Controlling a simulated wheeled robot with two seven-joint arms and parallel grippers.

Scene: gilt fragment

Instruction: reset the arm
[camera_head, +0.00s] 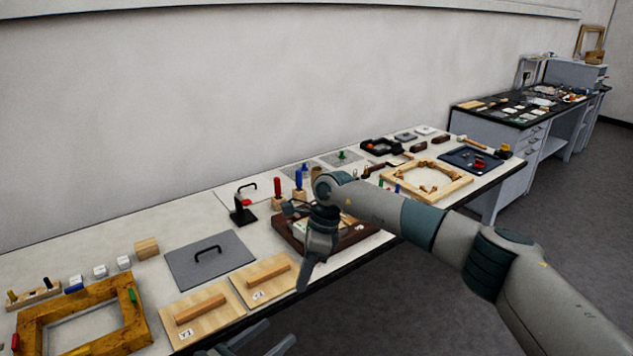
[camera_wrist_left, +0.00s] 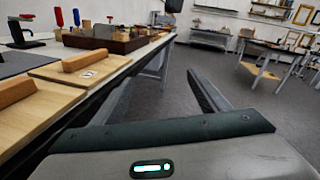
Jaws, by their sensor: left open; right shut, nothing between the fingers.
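My left gripper (camera_head: 280,332) is at the bottom edge of the head view, in front of the bench and below its top. In the left wrist view its two fingers (camera_wrist_left: 158,85) are spread wide with only grey floor between them. My right arm comes in from the right across the bench. Its gripper (camera_head: 305,285) points down at the bench's front edge, beside the dark brown tray (camera_head: 350,243), and is shut with nothing seen in it. Whether it touches the bench cannot be told.
The long bench (camera_head: 130,220) holds two wooden boards with bar handles (camera_head: 200,308) (camera_head: 265,280), a grey plate with a handle (camera_head: 190,270), and wooden frames (camera_head: 140,330) (camera_head: 455,188). The floor (camera_head: 400,310) in front is clear. Another bench (camera_head: 480,130) stands at the far right.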

